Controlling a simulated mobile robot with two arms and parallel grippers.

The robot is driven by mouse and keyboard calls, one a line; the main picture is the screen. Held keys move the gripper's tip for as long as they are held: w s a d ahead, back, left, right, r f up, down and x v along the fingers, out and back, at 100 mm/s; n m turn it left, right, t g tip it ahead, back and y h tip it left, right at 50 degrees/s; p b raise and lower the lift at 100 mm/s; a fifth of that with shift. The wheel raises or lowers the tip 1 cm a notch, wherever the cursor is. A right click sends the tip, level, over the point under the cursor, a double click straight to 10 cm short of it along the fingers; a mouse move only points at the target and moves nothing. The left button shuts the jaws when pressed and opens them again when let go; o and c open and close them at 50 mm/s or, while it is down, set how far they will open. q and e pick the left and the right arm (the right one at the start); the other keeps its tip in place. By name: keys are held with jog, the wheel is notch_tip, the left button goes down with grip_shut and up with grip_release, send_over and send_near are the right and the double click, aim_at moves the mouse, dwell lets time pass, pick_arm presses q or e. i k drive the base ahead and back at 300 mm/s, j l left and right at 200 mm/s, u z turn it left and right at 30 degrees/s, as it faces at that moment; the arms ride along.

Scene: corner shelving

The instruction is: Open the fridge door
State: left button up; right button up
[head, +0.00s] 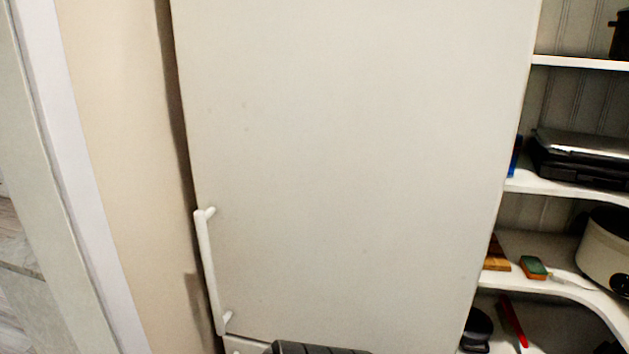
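The fridge door (350,150) is a large white panel that fills the middle of the head view. It looks shut. Its white bar handle (209,270) stands upright along the lower left edge of the door. A second door or drawer edge (245,346) shows just below it at the bottom of the picture. A dark ridged part, which may be mine, shows at the bottom centre in front of the fridge. Neither gripper can be made out, and nothing touches the handle.
A beige wall (125,150) runs close along the fridge's left side, with a white door frame (75,170) further left. White corner shelves (570,188) on the right hold a black appliance (580,160), a pale cooker (608,250) and a sponge (533,267).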

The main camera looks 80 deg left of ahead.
aim_at(351, 159)
jog(key=u, duration=2.65)
